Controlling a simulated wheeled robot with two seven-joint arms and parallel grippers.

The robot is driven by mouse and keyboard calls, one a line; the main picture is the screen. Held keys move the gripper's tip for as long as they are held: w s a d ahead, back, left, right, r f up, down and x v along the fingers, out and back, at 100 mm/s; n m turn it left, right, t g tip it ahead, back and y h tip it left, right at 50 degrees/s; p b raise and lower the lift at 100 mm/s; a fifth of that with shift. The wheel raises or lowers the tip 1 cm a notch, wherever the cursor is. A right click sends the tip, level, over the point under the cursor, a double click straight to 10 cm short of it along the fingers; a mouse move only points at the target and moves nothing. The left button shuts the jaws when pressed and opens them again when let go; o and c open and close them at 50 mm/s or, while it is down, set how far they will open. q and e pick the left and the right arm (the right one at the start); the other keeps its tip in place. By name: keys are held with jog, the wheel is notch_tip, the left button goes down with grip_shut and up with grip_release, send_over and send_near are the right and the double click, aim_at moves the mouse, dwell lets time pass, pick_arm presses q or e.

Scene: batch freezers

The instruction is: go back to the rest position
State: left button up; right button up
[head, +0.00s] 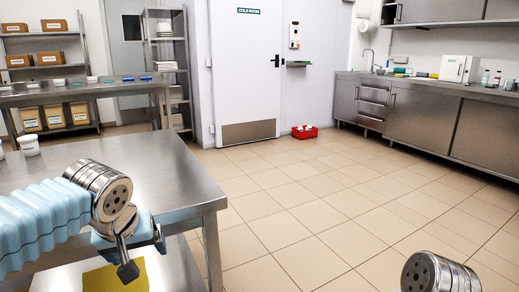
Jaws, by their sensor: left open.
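My left gripper (142,252) is at the lower left, on the arm in the light blue ribbed sleeve. It is open, with nothing between its fingers, and it points down by the front right part of the steel table (150,165). Only a round metal joint of my right arm shows at the bottom right edge; its gripper is out of the picture.
White tubs (28,144) stand at the table's left edge. Below is a shelf with a yellow item (118,278). A red crate (304,132) sits on the floor by the cold room door (244,75). Steel counters (420,115) line the right. The middle tiled floor is clear.

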pick_arm(q)
jog(key=w+d+f+m+g+h, duration=0.15)
jog(key=d+f, duration=0.35)
jog(key=f, duration=0.8)
jog(key=w+d+f+m+g+h, duration=0.1)
jog(key=d+f+h, duration=0.25)
jog(key=f, duration=0.95)
jog(key=s+d+f+g, duration=0.1)
jog(key=s+d+f, duration=0.1)
jog(key=s+f, duration=0.5)
jog(key=s+d+f+g, duration=0.1)
jog(key=s+f, duration=0.7)
jog(key=f, duration=0.8)
jog(key=shift+s+d, duration=0.15)
jog(key=shift+d, duration=0.4)
jog(key=shift+n, duration=0.25)
